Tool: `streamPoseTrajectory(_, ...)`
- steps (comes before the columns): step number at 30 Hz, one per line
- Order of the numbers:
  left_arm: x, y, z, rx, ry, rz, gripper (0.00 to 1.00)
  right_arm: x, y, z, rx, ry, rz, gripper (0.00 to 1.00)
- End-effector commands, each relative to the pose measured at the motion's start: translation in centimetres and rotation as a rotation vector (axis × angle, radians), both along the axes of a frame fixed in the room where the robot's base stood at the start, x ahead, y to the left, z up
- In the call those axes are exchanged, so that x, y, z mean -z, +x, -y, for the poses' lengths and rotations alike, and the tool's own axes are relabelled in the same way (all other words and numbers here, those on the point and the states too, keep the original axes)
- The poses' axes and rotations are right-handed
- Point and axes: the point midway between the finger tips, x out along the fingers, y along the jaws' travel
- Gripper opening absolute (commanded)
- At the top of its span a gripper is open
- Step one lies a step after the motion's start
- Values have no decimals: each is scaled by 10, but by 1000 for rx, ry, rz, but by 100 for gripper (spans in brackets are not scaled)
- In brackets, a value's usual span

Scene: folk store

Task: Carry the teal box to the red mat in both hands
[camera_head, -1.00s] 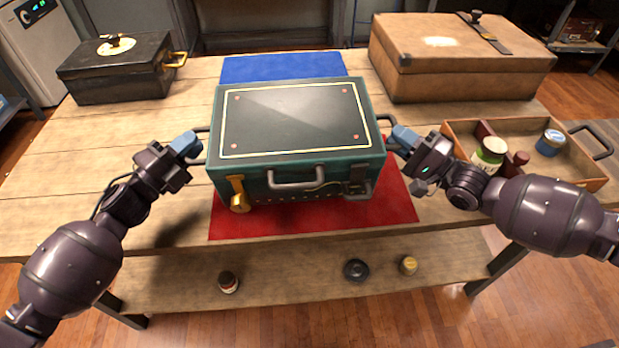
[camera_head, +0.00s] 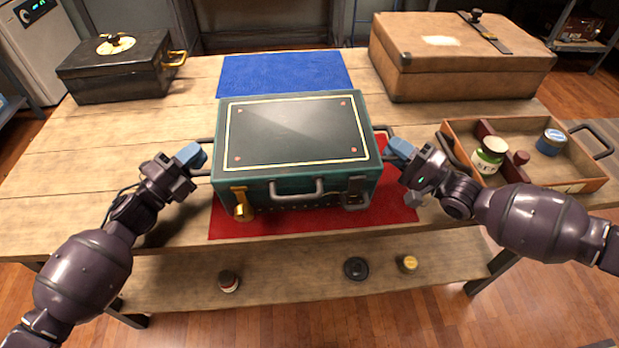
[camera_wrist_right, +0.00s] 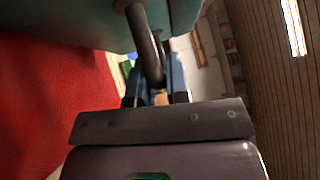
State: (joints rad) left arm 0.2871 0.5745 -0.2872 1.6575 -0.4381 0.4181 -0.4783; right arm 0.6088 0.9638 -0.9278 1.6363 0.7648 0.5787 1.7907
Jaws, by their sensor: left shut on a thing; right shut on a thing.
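The teal box (camera_head: 295,192), with a dark lid, is level over the red mat (camera_head: 300,223). The mat's front strip and right side show; the box hides the rest. I cannot tell whether the box touches the mat. My left gripper (camera_head: 202,155) is shut on the box's left side handle. My right gripper (camera_head: 392,147) is shut on the right side handle. In the right wrist view, the dark handle (camera_wrist_right: 146,45) runs down between the blue fingers (camera_wrist_right: 155,85), under the teal box (camera_wrist_right: 70,22), with the red mat (camera_wrist_right: 45,100) at left.
A blue mat (camera_head: 285,75) lies behind the box. A black case (camera_head: 115,75) stands back left, a brown suitcase (camera_head: 460,65) back right. A wooden tray (camera_head: 570,187) with jars is right of my right gripper. A low shelf (camera_head: 300,285) holds small items.

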Motion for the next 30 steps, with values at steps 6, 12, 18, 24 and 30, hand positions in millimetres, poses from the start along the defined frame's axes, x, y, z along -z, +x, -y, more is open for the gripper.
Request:
streamPoseTrajectory(6,6,1,0,0,0,6,0,6,0,-1,-2,5,0,0)
streamPoseTrajectory(12,8,0,0,0,1,4,39,8,0,-1,-1,3,0,40)
streamPoseTrajectory(18,8,0,0,0,0,3,40,8,0,0,-1,1,1,41)
streamPoseTrajectory(24,7,0,0,1,0,4,40,7,0,0,-1,2,3,41)
streamPoseTrajectory(30,7,0,0,0,0,3,69,7,1,0,0,1,4,41)
